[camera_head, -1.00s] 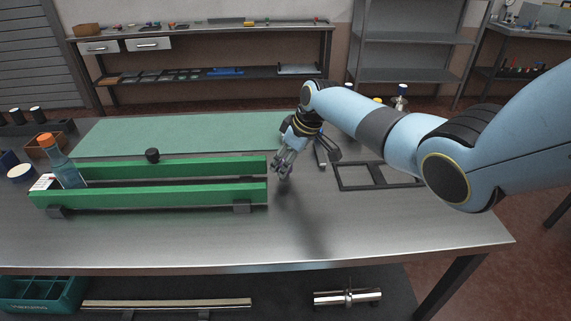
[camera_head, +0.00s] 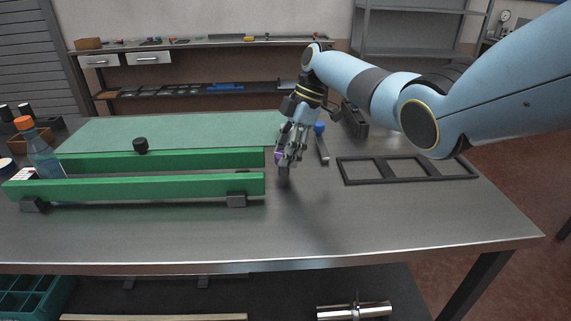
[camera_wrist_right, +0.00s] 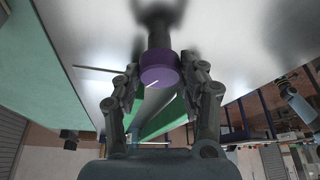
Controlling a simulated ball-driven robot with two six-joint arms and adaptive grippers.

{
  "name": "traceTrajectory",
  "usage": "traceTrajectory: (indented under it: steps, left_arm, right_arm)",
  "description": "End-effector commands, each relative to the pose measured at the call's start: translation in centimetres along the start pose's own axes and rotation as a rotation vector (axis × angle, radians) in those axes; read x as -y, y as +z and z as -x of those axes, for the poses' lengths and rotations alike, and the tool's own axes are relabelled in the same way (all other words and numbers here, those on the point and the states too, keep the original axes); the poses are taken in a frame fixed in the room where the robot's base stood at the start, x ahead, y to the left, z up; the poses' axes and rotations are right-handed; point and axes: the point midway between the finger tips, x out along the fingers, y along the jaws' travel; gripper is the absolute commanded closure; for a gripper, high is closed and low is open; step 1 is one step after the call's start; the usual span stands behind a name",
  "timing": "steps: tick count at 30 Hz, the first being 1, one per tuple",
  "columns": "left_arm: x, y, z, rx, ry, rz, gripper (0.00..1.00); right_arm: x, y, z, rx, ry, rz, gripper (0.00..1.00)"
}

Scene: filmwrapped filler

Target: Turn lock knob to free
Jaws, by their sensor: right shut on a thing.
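The lock knob (camera_wrist_right: 158,70) is a purple cylinder with a white line on its face, on a dark post. The line slants up to the right in the right wrist view. A bit of the knob's purple also shows in the head view (camera_head: 278,157), beside the right end of the green rails. My right gripper (camera_head: 284,160) is shut on the knob; its two fingers (camera_wrist_right: 160,85) stand on either side of it. The gripper hides most of the knob in the head view. My left gripper is not in view.
Two long green rails (camera_head: 130,189) lie to the left, with a black knob (camera_head: 140,145) behind and a bottle (camera_head: 40,152) at their left end. A black frame (camera_head: 408,168) lies to the right. The front of the steel table (camera_head: 390,222) is clear.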

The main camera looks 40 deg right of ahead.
Motion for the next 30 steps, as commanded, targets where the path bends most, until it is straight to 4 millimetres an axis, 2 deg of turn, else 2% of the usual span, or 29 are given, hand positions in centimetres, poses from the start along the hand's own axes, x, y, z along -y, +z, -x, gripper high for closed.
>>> traceTrajectory:
  steps: [1,3,12,21,30]
  left_arm:
    - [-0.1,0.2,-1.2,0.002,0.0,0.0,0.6]
    - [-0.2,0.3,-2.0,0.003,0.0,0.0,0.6]
    - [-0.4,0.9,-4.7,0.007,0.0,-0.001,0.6]
    - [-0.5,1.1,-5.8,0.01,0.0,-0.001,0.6]
    - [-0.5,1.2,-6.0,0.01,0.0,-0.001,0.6]
  right_arm:
    - [-0.2,0.2,-0.5,0.0,-0.013,0.039,0.91]
    - [-0.2,0.2,-0.5,0.0,-0.037,0.096,0.91]
    - [-0.2,0.1,-0.3,0.002,-0.121,0.293,0.91]
    - [-0.2,0.0,-0.1,0.002,-0.162,0.395,0.91]
    - [-0.2,0.0,0.0,0.002,-0.172,0.417,0.91]
